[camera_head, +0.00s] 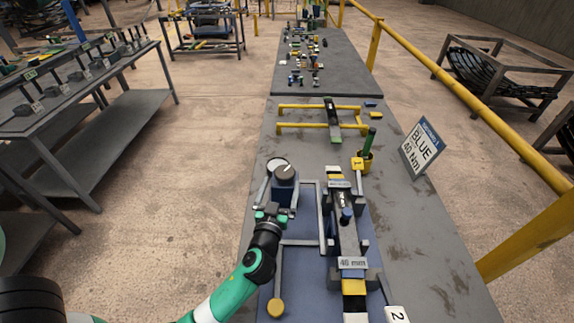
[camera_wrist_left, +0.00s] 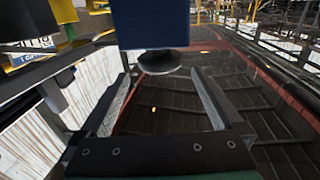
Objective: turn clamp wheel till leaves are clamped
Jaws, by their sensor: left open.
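A blue block with a dark round knob (camera_head: 285,172) on top stands on the left part of the bench fixture; I cannot tell whether this knob is the clamp wheel. My left gripper (camera_head: 270,208) is just in front of this block, open and empty. In the left wrist view, a blue block (camera_wrist_left: 150,22) with a dark round part (camera_wrist_left: 159,62) under it shows ahead of and between the open fingers (camera_wrist_left: 158,78). My right gripper is out of view.
A yellow-ended lever (camera_head: 276,307) lies at the fixture's front left. A "BLUE 40 Nm" sign (camera_head: 423,146) stands at the right bench edge. A yellow cup (camera_head: 363,160) with a green-handled tool and a yellow rack (camera_head: 320,108) stand farther back.

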